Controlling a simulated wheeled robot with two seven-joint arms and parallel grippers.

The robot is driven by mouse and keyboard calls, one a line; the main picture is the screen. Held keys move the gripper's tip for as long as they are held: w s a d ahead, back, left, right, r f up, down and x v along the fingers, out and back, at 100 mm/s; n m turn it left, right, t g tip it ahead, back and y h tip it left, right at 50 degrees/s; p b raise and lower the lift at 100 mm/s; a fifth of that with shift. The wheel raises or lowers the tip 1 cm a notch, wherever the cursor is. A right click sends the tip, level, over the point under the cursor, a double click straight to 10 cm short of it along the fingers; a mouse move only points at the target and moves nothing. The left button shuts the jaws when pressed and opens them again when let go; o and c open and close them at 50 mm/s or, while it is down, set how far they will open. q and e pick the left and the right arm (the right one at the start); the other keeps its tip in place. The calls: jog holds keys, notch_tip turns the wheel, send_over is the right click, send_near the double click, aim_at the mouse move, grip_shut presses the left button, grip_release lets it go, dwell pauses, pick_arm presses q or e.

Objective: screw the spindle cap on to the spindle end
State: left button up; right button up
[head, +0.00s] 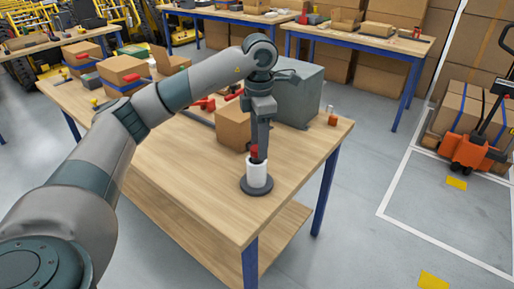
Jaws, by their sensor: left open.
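A white upright cylinder (257,174) stands on a round dark base (257,187) near the front right of the wooden table; it looks like the spindle. A small red piece (254,152) shows just above its top, at my fingers, and may be the spindle cap. My left gripper (260,154) points straight down over the cylinder, with its fingers open around or beside the red piece. The fingers hide part of it, and I cannot tell whether it touches the cylinder. My right gripper is out of view.
A cardboard box (232,127) and a large grey box (297,96) stand close behind the gripper. A small orange-brown item (332,118) is near the right edge. The wooden table (205,195) is clear in front and left of the cylinder.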

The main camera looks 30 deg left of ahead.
pick_arm(q)
jog(key=shift+n, duration=0.7)
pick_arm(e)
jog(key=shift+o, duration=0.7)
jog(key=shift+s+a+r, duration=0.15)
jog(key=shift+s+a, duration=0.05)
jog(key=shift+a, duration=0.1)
pick_arm(q)
jog(key=shift+s+a+r, duration=0.15)
jog(key=shift+s+r, duration=0.05)
jog(key=shift+s, duration=0.15)
jog(key=c, duration=0.9)
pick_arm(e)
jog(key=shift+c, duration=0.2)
pick_arm(q)
jog(key=shift+o, duration=0.2)
